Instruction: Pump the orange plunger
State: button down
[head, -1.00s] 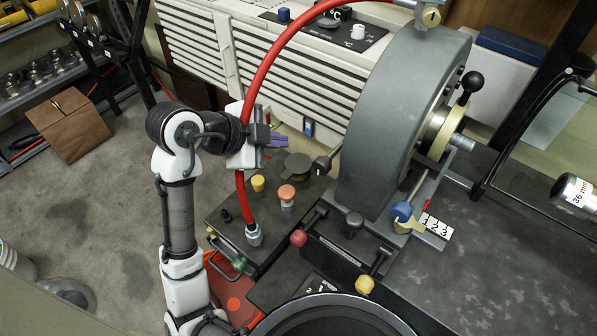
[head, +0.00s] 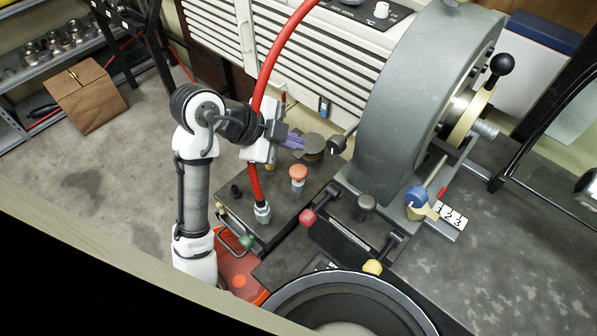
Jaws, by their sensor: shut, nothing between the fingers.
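The orange plunger (head: 298,173) is a mushroom-shaped orange knob on a short light stem, upright on the dark bench block (head: 280,210). My gripper (head: 301,141) has purple fingers and is shut and empty. In the picture it is just above the orange plunger, with a gap between them. The fingers point right toward a dark round cap. I cannot tell the exact height of the gripper over the block.
A red hose (head: 270,90) arches up from a fitting (head: 262,212) left of the plunger, close to my wrist. A large grey wheel housing (head: 400,110) stands to the right. A red knob (head: 308,217), a green knob (head: 247,241) and a black-handled lever (head: 336,145) are nearby.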

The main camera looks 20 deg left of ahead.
notch_tip(320, 180, down, 5)
jog(key=b, duration=0.3)
jog(key=shift+r, duration=0.2)
jog(key=shift+f+b, duration=0.65)
jog(key=shift+b, duration=0.05)
jog(key=shift+f, duration=0.1)
dwell(1.0)
jog(key=shift+f+b, duration=0.3)
jog(key=shift+b, duration=0.35)
jog(key=shift+f+b, duration=1.25)
dwell(0.9)
jog(key=shift+r, duration=0.15)
jog(key=shift+r+p, duration=0.9)
jog(key=shift+r, duration=0.6)
jog(key=shift+r+p, duration=1.75)
jog(key=shift+r, duration=0.8)
